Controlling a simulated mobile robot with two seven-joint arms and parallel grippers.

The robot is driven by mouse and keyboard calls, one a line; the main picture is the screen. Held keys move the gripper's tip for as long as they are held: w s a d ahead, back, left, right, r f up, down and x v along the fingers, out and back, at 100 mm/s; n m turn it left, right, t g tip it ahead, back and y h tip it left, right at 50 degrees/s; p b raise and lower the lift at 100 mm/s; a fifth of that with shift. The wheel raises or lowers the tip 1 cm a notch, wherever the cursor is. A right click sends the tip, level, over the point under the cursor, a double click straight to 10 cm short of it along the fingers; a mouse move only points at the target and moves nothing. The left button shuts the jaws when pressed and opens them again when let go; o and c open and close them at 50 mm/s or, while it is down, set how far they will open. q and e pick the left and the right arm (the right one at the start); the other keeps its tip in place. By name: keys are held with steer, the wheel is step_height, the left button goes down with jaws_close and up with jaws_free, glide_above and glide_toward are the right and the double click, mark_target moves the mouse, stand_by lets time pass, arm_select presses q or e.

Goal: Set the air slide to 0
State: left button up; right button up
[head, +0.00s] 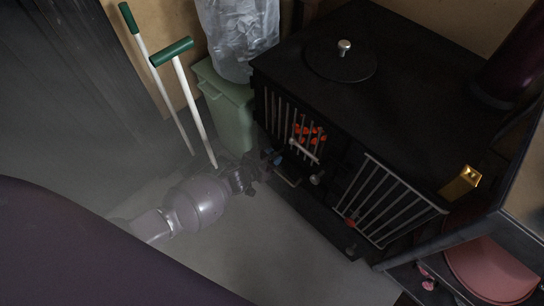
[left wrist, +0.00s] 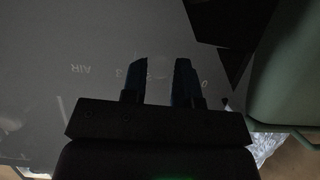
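The black stove (head: 400,75) stands at the right in the head view, orange embers glowing behind its barred door. In the left wrist view a dark grey plate (left wrist: 45,95) carries upside-down markings: AIR, a 3 and a 0. The 0 is to the right, just beyond my right-hand finger. A faint round shape, perhaps the air slide's knob (left wrist: 159,64), shows between the fingertips; its contact with them cannot be told. My left gripper (head: 275,159) is at the stove's lower left front; its fingers stand apart in the left wrist view (left wrist: 160,75). My right gripper is out of view.
A green bin (head: 228,110) with a clear plastic bag (head: 238,40) stands left of the stove. Two green-handled white poles (head: 195,110) lean behind my left arm. A red-handled part (head: 351,220) sticks out from the stove's front. The floor before the stove is clear.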

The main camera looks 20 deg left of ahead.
arm_select(q)
jaws_close()
steer(key=shift+a, duration=0.1)
steer(key=w+a, duration=0.2)
steer(key=a, duration=0.5)
steer(key=shift+w, duration=0.35)
steer(key=shift+a, duration=0.15)
steer(key=o, duration=0.8)
jaws_free()
